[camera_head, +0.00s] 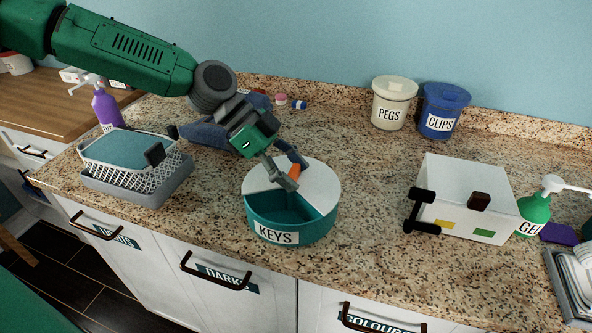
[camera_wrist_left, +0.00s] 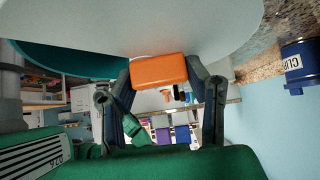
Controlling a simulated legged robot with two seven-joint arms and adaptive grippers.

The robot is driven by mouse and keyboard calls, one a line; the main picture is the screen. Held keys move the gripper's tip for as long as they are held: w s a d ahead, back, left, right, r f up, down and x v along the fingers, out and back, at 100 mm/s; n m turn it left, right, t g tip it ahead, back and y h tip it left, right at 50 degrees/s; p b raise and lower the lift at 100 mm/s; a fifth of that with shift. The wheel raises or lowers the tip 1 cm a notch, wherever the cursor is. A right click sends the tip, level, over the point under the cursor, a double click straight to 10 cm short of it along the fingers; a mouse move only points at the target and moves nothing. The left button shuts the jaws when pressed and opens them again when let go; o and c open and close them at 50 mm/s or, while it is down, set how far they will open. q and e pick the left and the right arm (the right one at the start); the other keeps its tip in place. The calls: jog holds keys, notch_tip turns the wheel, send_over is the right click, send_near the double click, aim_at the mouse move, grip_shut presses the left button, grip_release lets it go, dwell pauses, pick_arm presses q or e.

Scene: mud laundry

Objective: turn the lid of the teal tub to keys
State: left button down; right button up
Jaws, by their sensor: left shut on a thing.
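The teal tub (camera_head: 290,229) stands on the speckled counter with a KEYS label on its front. Its white lid (camera_head: 318,184) covers the back and right of the top, and an open sector at the front left shows the teal inside. An orange knob (camera_head: 294,171) stands up from the lid; it also shows in the left wrist view (camera_wrist_left: 158,71). My left gripper (camera_head: 289,172) is over the lid, shut on the orange knob, one finger on each side. The fingers partly hide the knob in the head view. My right gripper is not in view.
A white basket (camera_head: 128,176) in a grey tray stands at left, beside a purple spray bottle (camera_head: 106,108). PEGS (camera_head: 391,103) and CLIPS (camera_head: 442,110) tubs stand at the back. A white box (camera_head: 463,194) and green GEL bottle (camera_head: 533,214) stand right. Counter between tub and box is clear.

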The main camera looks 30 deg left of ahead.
pick_arm(q)
jog(key=shift+w+r, duration=0.1)
jog(key=shift+w, duration=0.05)
jog(key=c, duration=0.8)
grip_release()
jog(key=shift+c, duration=0.2)
jog(key=shift+a, duration=0.1)
jog(key=shift+a, duration=0.1)
jog(key=shift+a+r, duration=0.2)
jog(key=shift+r, duration=0.1)
jog(key=v, duration=1.1)
jog(key=shift+a+f, duration=0.15)
jog(key=shift+a, duration=0.05)
